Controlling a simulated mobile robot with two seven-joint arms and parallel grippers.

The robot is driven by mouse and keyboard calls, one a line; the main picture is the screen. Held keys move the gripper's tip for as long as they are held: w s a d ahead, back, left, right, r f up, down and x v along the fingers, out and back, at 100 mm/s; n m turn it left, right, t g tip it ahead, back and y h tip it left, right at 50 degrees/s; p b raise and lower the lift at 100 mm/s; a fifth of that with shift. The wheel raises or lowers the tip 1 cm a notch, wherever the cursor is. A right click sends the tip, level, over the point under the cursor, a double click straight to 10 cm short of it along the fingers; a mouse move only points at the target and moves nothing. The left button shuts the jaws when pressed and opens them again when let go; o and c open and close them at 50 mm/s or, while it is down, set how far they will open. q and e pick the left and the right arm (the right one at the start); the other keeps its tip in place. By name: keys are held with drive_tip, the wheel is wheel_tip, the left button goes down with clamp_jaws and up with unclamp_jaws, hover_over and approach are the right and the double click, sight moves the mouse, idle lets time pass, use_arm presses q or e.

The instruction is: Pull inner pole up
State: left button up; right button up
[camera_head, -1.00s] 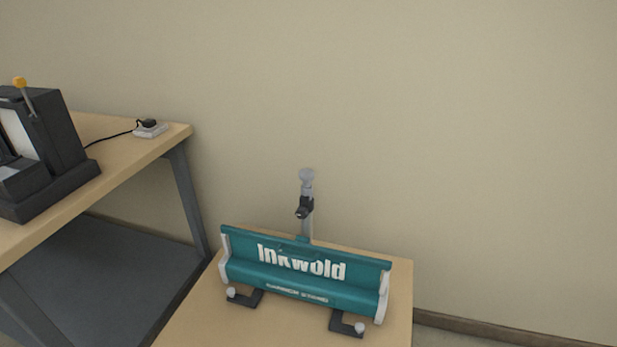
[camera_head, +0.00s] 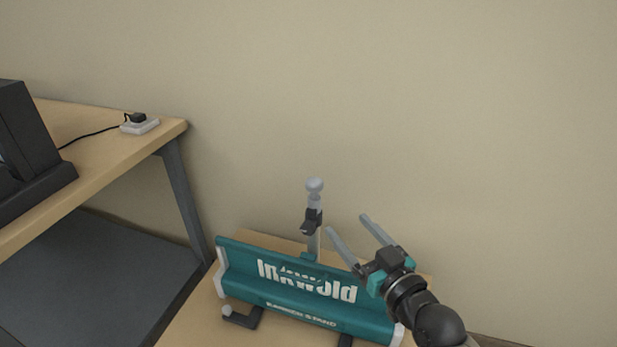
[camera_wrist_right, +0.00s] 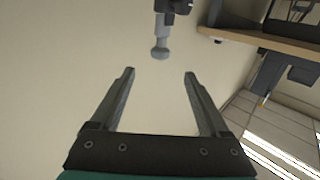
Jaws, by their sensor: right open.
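The inner pole (camera_head: 314,187) is a short grey rod with a round knob on top. It stands up behind the teal banner stand (camera_head: 272,289), above a dark clamp (camera_head: 311,221) on the outer pole (camera_head: 313,244). My right gripper (camera_head: 348,224) is open and empty, to the right of the pole and apart from it, its fingers pointing up and left. In the right wrist view the knob (camera_wrist_right: 160,53) lies beyond the open fingertips (camera_wrist_right: 160,73), with the clamp at the top edge. The left gripper is not in view.
The banner stand rests on a small wooden table (camera_head: 205,313) against a plain wall (camera_head: 460,110). At left, a workbench (camera_head: 110,153) carries a dark machine (camera_head: 28,150) and a power socket (camera_head: 140,124). The space above the pole is clear.

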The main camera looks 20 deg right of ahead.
sight(319, 190)
drive_tip(key=w+a+b, duration=0.1)
drive_tip(key=w, duration=0.3)
drive_tip(key=w+b, duration=0.1)
drive_tip(key=w, duration=0.4)
drive_tip(key=w+a+b, duration=0.1)
drive_tip(key=w+b, duration=0.1)
drive_tip(key=w, duration=0.2)
drive_tip(key=shift+w+a+r, duration=0.2)
drive_tip(key=shift+a+r, duration=0.1)
drive_tip(key=shift+a, duration=0.05)
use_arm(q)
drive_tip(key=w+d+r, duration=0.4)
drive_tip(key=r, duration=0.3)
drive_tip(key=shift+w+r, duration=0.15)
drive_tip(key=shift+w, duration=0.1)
use_arm(e)
drive_tip(key=shift+w+a, duration=0.15)
drive_tip(key=shift+w, duration=0.6)
clamp_jaws()
